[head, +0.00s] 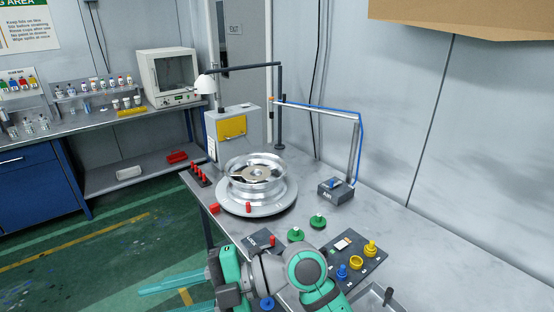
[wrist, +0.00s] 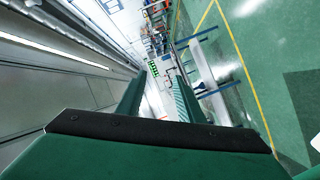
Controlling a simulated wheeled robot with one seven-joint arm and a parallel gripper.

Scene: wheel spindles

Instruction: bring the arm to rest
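My arm (head: 305,270) reaches across the front of the workbench in the head view. My gripper (head: 156,300) points left, past the bench's front edge and over the green floor. Its two teal fingers are apart, with nothing visible between them. The wrist view also shows my gripper (wrist: 158,88) with a gap between its fingers and the room beyond. The lower finger is partly cut off by the bottom edge of the head view.
A silver wheel (head: 255,172) lies on a round plate on the bench (head: 345,222). Green knobs (head: 318,221), a dark panel with yellow and blue pieces (head: 356,261), and a grey box (head: 336,190) stand near my arm. Open floor (head: 110,240) lies left.

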